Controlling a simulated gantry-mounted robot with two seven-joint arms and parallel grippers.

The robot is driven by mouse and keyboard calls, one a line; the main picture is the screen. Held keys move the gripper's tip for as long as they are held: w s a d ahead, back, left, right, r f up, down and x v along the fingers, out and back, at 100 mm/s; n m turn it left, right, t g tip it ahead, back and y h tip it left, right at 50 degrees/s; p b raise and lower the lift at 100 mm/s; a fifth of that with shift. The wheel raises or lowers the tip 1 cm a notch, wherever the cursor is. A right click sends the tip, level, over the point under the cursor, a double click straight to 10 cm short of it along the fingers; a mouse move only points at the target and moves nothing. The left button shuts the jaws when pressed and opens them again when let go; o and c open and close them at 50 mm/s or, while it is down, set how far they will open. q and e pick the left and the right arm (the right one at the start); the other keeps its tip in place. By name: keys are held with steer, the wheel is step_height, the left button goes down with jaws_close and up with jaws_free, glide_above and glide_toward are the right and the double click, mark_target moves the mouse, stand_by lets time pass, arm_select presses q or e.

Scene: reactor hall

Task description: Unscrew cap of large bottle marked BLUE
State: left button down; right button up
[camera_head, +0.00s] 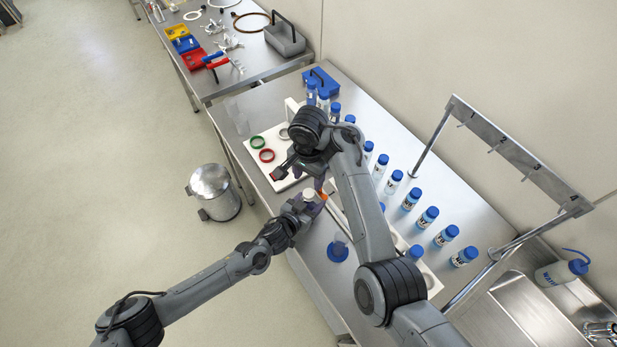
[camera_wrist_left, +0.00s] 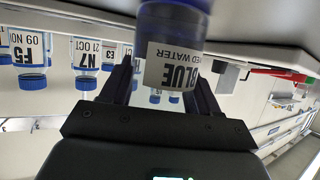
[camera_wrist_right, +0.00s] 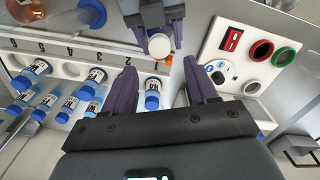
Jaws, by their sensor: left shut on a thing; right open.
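My left gripper (camera_head: 313,197) is shut on the large bottle (camera_wrist_left: 172,35), seen close up in the left wrist view. Its label reads BLUE, inverted as that whole picture is, and its body looks blue. The bottle's round white top (camera_wrist_right: 160,45) shows in the right wrist view between the left gripper's fingers; it also shows in the head view (camera_head: 308,194). My right gripper (camera_wrist_right: 160,68) is open, its fingers apart on either side of that white top and not visibly touching it. The right arm hides part of the bench in the head view.
Several blue-capped bottles (camera_head: 427,217) stand in a row along the bench; some sit in a numbered white rack (camera_wrist_right: 60,66). A white board (camera_wrist_right: 222,45) with red and green rings lies nearby. A metal frame (camera_head: 520,165) stands at the right, and a bin (camera_head: 214,191) on the floor.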

mark_target(309, 193)
steer(key=shift+f, duration=3.7)
jaws_close()
steer(key=n, duration=0.3)
steer(key=shift+n, duration=0.3)
steer(key=shift+o, duration=0.3)
jaws_free()
